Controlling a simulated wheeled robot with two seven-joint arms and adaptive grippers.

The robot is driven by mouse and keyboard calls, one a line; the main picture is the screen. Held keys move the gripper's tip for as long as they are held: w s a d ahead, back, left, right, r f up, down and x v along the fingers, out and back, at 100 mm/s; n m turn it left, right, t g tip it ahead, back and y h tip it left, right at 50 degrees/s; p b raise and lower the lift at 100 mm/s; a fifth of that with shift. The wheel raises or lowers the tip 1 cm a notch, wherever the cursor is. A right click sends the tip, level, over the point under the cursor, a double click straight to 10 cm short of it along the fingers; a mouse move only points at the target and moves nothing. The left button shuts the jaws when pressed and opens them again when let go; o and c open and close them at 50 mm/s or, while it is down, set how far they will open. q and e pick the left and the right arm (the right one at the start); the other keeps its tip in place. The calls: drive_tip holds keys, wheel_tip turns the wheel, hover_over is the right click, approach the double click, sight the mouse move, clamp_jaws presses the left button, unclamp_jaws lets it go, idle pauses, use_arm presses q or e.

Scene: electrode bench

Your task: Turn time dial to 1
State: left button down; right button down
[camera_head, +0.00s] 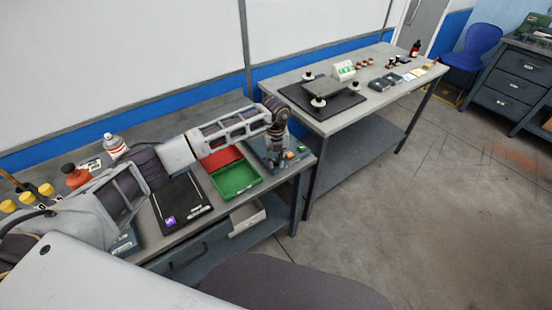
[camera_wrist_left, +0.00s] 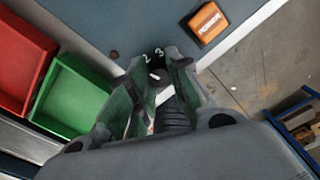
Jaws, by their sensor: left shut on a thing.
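The time dial (camera_wrist_left: 159,77) is a small dark knob with a pale mark, on a blue-grey panel (camera_wrist_left: 110,20). White numerals 2 and 3 show just beyond it in the left wrist view; the numeral 1 cannot be made out. My left gripper (camera_wrist_left: 163,88) points down at the panel and is shut on the dial, with a finger on each side. In the head view this gripper (camera_head: 277,150) is over the panel at the right end of the near bench, and it hides the dial there. The dial's exact setting cannot be told. My right gripper is not in view.
An orange POWER button (camera_wrist_left: 208,22) sits on the panel near the fingers. A green tray (camera_head: 236,180) and a red tray (camera_wrist_left: 22,62) lie left of the panel. A black flat device (camera_head: 180,203) lies further left. A second table (camera_head: 318,122) stands beyond.

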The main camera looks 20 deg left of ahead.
use_arm(q)
drive_tip(key=shift+n, duration=0.8)
drive_tip(key=n+p, duration=0.1)
drive_tip(key=n, duration=0.2)
drive_tip(key=shift+n, duration=0.5)
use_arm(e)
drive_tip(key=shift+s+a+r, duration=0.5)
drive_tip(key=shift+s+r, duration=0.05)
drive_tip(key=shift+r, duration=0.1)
use_arm(q)
drive_tip(key=c, duration=1.3)
unclamp_jaws()
drive_tip(key=shift+c, duration=0.2)
drive_tip(key=shift+o, duration=0.3)
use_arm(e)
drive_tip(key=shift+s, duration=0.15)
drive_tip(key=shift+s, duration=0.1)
